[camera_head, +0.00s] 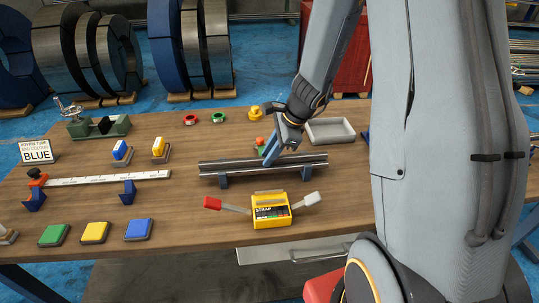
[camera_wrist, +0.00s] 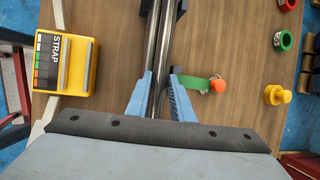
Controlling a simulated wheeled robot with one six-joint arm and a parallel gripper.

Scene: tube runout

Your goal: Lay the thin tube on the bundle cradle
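Long grey steel tubes (camera_head: 225,170) lie side by side along the bundle cradle, whose dark blue supports (camera_head: 222,181) show underneath. They also run up through the wrist view (camera_wrist: 166,25). I cannot tell for sure which one is the thin tube. My gripper (camera_head: 268,157) is down at the tubes, right of the cradle's middle in the head view. In the wrist view its blue fingers (camera_wrist: 160,80) stand apart, one on each side of the tubes. The gripper looks open, and contact with the tubes is unclear.
A yellow STRAP box (camera_head: 271,212) with red and white handles stands in front of the cradle. A green piece with an orange knob (camera_wrist: 218,86) sits close beside my right finger. A grey tray (camera_head: 330,131) lies behind. A white ruler strip (camera_head: 108,179) lies left.

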